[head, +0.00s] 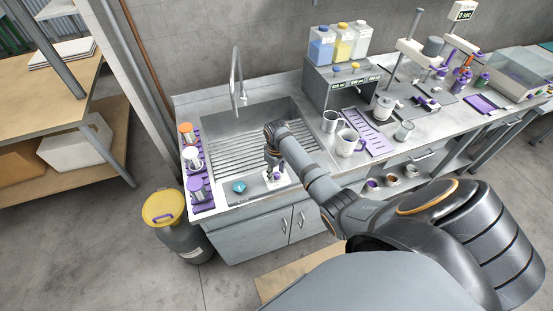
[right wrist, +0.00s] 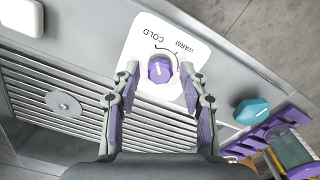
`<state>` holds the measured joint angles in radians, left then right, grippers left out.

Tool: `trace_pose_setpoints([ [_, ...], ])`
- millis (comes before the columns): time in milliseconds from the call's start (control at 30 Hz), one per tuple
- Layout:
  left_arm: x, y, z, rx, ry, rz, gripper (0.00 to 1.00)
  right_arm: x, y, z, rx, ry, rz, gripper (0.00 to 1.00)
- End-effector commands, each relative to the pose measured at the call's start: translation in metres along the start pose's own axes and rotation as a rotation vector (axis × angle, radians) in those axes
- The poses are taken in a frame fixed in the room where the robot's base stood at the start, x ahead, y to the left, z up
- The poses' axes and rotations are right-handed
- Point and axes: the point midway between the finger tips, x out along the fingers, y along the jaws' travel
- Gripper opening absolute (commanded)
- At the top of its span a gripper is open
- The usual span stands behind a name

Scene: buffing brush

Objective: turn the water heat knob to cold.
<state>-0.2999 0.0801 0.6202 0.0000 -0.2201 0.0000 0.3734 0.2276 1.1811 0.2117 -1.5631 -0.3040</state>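The water heat knob (right wrist: 160,68) is purple and sits on a white plate (right wrist: 140,50) marked COLD and WARM, with a curved arrow beside it, in the right wrist view. I cannot tell clearly which way the knob points. In the head view the plate lies at the sink's front rim, partly hidden by my right gripper (head: 273,166). In the right wrist view my right gripper (right wrist: 160,80) is open, with one fingertip on each side of the knob and visible gaps to it. My left gripper is not in view.
The sink (head: 228,135) has a ribbed bottom and a tall faucet (head: 237,75). A teal object (head: 239,187) lies on the rim left of the plate. A purple rack (head: 203,205) with brushes stands at the left edge. Mugs (head: 350,143) stand right of the sink.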

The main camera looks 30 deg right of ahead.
Motion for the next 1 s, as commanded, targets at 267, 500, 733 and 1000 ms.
trace_pose_setpoints([
  [267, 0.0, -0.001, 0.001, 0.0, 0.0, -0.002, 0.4, -0.001, 0.0, 0.0, 0.001, 0.0, 0.0, 0.48],
  [500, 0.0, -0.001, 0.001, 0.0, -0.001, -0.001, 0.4, -0.036, 0.001, -0.001, 0.0, 0.004, 0.003, 0.48],
  [733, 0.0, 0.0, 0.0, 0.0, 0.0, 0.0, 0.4, -0.091, 0.001, -0.001, 0.0, 0.004, 0.002, 0.48],
  [1000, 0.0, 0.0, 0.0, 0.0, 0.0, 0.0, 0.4, -0.12, 0.0, 0.0, 0.001, 0.001, 0.001, 0.48],
])
